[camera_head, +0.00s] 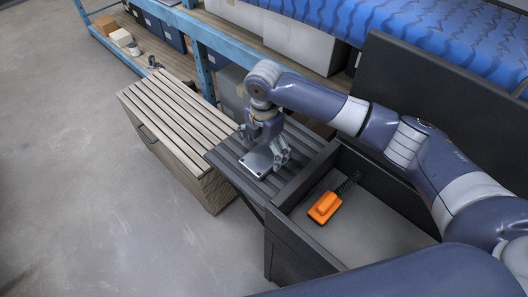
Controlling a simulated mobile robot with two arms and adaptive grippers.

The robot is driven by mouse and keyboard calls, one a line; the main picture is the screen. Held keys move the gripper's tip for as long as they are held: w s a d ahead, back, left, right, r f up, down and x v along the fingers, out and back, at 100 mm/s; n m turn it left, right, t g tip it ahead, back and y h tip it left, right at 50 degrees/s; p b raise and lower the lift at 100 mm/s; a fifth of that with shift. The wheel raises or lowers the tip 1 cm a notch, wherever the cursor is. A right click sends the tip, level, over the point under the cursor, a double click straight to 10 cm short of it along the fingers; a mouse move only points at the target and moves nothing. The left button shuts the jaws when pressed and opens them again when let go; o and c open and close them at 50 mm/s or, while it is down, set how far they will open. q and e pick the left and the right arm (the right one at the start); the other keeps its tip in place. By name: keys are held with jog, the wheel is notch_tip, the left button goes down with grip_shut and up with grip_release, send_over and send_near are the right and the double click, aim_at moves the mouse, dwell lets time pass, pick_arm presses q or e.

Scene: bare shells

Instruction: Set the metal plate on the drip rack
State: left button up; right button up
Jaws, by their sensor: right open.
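The metal plate (256,163) is a small, flat, light grey piece with dark spots near its corners. It appears to lie flat on the dark slatted drip rack (227,152), near the rack's middle. My right gripper (279,157) is open, right at the plate's right side and just above the slats. Its fingers and wrist hide part of the plate and rack, so I cannot tell whether a finger touches the plate. My left gripper is out of view.
A dark open bin (385,237) stands right of the rack, holding an orange brush (324,207). A wooden slatted chest (163,110) stands to the left. Blue shelving (200,62) with boxes runs behind. The floor (80,190) at left is clear.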

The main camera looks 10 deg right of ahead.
aim_at(264, 156)
notch_tip(264, 156, up, 11)
jog(key=b, duration=0.2)
dwell(0.6)
